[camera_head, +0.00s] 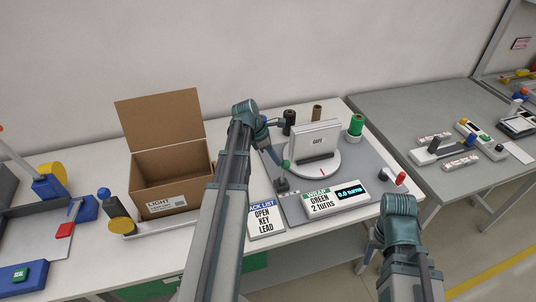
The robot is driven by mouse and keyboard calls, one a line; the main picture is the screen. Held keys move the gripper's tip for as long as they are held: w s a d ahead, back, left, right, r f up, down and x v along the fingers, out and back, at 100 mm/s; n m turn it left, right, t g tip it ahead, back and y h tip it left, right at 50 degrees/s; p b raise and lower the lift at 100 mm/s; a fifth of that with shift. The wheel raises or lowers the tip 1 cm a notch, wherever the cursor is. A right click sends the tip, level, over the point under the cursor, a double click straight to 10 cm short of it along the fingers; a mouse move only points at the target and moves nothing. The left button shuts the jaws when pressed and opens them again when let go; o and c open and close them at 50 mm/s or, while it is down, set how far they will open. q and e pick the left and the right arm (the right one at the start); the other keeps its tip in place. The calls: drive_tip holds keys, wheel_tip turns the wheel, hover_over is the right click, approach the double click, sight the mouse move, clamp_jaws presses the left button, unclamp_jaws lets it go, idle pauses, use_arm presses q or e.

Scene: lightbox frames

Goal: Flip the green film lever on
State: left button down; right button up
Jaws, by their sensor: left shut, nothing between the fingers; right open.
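The green film lever, a green knob (286,164) on a short stick above a dark base (282,185), stands at the front left of the grey wrapping station (372,161). My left gripper (276,155) reaches down just behind and left of the knob. It is shut and empty; whether it touches the knob cannot be told. A green film roll (356,126) stands at the back right, with a black roll (289,122) and a brown roll (317,113). My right gripper (367,253) is open and partly hidden, low in front of the table edge.
A white package marked CAFE (316,139) stands on a round turntable (328,168). A white display (335,198) reads WRAP GREEN 2 turns, 0.0 turns. A red-knobbed lever (401,179) is at right. An open cardboard box (165,168) and a list card (265,220) are at left.

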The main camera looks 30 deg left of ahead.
use_arm(q)
drive_tip(key=shift+w+d+r+g+y+p, duration=0.15)
drive_tip(key=shift+w+d+g+y+p, duration=0.3)
drive_tip(key=shift+w+d+g+y, duration=0.45)
drive_tip(key=shift+w+d, duration=0.4)
drive_tip(key=shift+w, duration=0.15)
drive_tip(key=shift+w+r+p, duration=0.1)
drive_tip(key=shift+r+p, duration=0.35)
drive_tip(key=shift+p, duration=0.1)
drive_tip(key=p+v, duration=0.8)
drive_tip(key=v, duration=0.1)
drive_tip(key=shift+w+p, duration=0.15)
drive_tip(key=shift+p, duration=0.2)
drive_tip(key=shift+d, duration=0.1)
